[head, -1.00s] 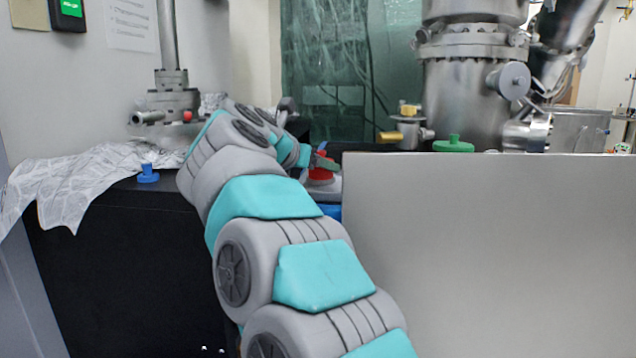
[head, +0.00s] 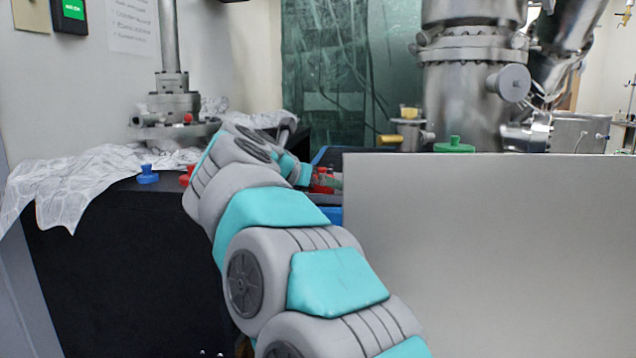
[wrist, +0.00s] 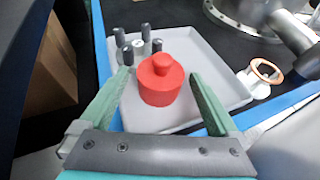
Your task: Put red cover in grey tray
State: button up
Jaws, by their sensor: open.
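The red cover (wrist: 161,84) has a round knob on top and stands upright inside the outline of the pale grey tray (wrist: 210,70) in the wrist view. It appears to rest on the tray floor. My gripper (wrist: 161,76) is open, with one green finger on each side of the cover and visible gaps between. In the head view, red (head: 322,182) shows at my gripper's end, mostly hidden by my arm and the grey panel. A second red piece (head: 187,176) peeks out left of my arm.
Several dark-topped bolts (wrist: 128,54) stand in the tray's left part. A copper-ringed metal fitting (wrist: 262,74) lies at its right side. A blue cover (head: 147,174) sits on the black bench, and a green cover (head: 454,145) behind the large grey panel (head: 490,250).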

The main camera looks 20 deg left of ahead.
jog(key=shift+r, duration=0.1)
jog(key=shift+s+r, duration=0.15)
jog(key=v, duration=1.1)
jog(key=shift+s, duration=0.3)
jog(key=shift+r, duration=0.15)
